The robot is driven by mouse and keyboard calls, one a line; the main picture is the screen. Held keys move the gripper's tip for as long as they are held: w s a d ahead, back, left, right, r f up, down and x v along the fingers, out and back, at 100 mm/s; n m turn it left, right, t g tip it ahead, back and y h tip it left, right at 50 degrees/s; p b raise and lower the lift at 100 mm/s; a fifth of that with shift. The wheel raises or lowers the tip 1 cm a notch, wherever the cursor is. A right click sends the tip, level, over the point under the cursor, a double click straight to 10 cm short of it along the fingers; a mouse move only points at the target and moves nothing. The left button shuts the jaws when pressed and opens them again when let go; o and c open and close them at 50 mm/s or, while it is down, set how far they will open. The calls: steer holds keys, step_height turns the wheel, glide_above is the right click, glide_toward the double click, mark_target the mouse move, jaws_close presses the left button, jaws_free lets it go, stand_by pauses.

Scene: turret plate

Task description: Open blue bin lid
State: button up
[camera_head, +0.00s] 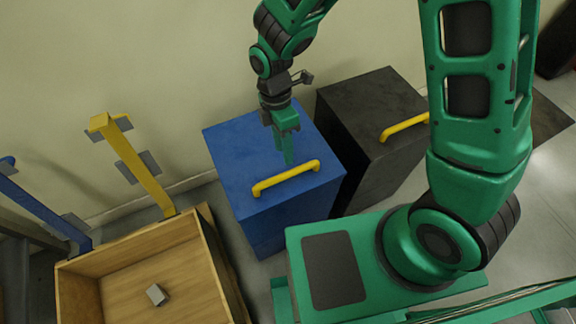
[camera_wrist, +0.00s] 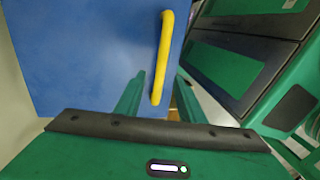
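The blue bin (camera_head: 265,215) stands against the wall with its lid (camera_head: 238,150) closed. A yellow bar handle (camera_head: 287,179) runs along the lid's front part. My gripper (camera_head: 288,160) points down over the lid, just behind the handle in the head view. In the wrist view the two green fingers of my gripper (camera_wrist: 160,82) are apart, with nothing held. The yellow handle (camera_wrist: 163,60) shows between and beyond them, over the blue lid (camera_wrist: 85,50). Whether a finger touches the handle or lid cannot be told.
A black bin (camera_head: 365,105) with its own yellow handle (camera_head: 404,127) stands close at the right. A wooden box (camera_head: 215,260) holding a small grey block (camera_head: 157,295) is at the lower left. Yellow (camera_head: 140,170) and blue (camera_head: 40,205) posts rise near it. The wall is close behind.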

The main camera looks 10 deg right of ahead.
mark_target(288, 172)
steer(key=f, duration=0.2)
steer(key=s+f, duration=0.1)
steer(key=f, duration=0.5)
steer(key=shift+s+d+f, duration=0.15)
steer(key=shift+s+d, duration=0.15)
jaws_close()
steer(key=shift+d, duration=0.1)
